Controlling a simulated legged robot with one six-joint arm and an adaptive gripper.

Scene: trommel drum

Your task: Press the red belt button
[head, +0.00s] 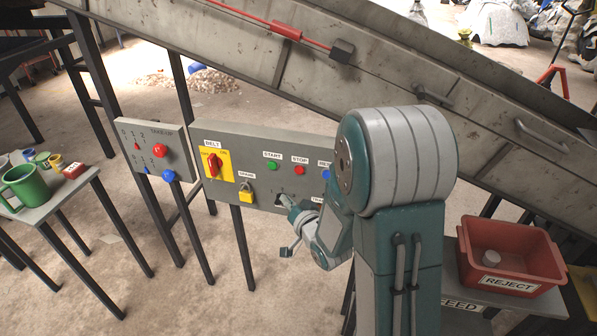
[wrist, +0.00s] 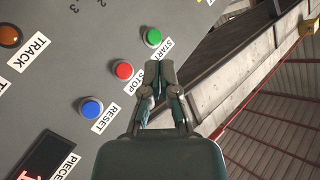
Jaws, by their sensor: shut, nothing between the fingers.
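The red button (head: 299,170) labelled STOP is on the grey control panel (head: 228,190), between green START (head: 271,165) and blue RESET (head: 326,170) buttons. In the wrist view the red button (wrist: 123,71) stands left of my gripper's fingertips (wrist: 161,68), with the green button (wrist: 152,37) above and the blue button (wrist: 91,107) below left. The BELT label sits over a red rotary switch (head: 213,165) on a yellow plate.
A yellow padlock (head: 246,191) hangs below the switch. A table with a green mug (head: 27,188) stands at far left, a red REJECT bin (head: 512,253) at right. A sloping conveyor (head: 400,85) runs above.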

